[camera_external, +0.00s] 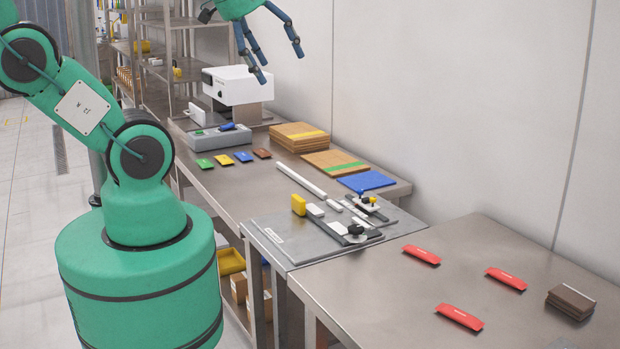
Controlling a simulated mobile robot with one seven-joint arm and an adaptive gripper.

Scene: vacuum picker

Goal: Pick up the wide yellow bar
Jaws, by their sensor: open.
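A short, thick yellow bar (299,204) stands on the left part of a grey metal plate (283,240) on the bench, beside a small white block (315,210). A smaller, flat yellow piece (224,159) lies further back in a row of coloured pieces. My gripper (280,67) is open and empty, high above the bench with its dark blue fingers pointing down. It is well above and behind the yellow bar, apart from everything on the bench.
Black clamps (356,234) and white strips stand right of the bar. A long white rod (301,181), a blue sheet (366,181) and stacked brown boards (299,137) lie behind. Several red pieces (422,255) lie on the near table. A white machine (237,87) stands at the back.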

